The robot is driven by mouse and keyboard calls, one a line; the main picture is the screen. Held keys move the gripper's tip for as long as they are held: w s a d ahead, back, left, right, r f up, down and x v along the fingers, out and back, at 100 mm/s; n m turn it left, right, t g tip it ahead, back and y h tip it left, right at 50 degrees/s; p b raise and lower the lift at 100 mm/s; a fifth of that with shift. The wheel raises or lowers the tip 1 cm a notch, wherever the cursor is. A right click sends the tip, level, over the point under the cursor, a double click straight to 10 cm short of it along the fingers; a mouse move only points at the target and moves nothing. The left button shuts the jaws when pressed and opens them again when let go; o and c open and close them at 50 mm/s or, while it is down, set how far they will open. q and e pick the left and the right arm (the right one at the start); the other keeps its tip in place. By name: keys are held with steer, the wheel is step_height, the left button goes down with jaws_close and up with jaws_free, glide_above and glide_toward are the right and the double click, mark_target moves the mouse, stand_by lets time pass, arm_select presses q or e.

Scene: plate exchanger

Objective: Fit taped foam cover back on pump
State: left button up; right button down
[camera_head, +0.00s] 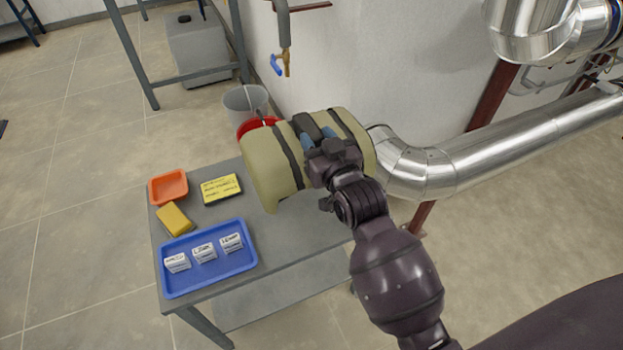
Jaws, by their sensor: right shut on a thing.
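The foam cover (268,172) is a khaki, rounded shell with dark tape bands around it. It is above the right part of the grey table, near the end of the silver pipe. My right gripper (317,139) comes from the lower right and is shut on the cover at its top, by a dark part between the bands. The gripper and wrist hide part of the cover. No pump shows clearly; I cannot tell whether it is under the cover. My left gripper is not in view.
The grey table (292,236) bears a blue tray (207,284) with three small white boxes (204,252), an orange tray (168,187), a yellow sponge-like block (174,219) and a yellow labelled pad (221,189). A silver pipe (447,166) runs right. Buckets (245,101) stand behind.

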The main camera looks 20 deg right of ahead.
arm_select(q)
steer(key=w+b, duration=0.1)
steer(key=b, duration=0.1)
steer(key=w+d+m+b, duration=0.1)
steer(key=b, duration=0.1)
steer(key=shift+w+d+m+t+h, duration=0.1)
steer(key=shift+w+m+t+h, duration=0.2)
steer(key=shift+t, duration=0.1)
arm_select(e)
step_height(320, 180, down, 12)
steer(key=shift+r, duration=0.2)
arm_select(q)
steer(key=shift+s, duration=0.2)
arm_select(e)
steer(key=shift+f, duration=0.2)
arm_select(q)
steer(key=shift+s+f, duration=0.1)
arm_select(e)
steer(key=c, duration=0.7)
jaws_free()
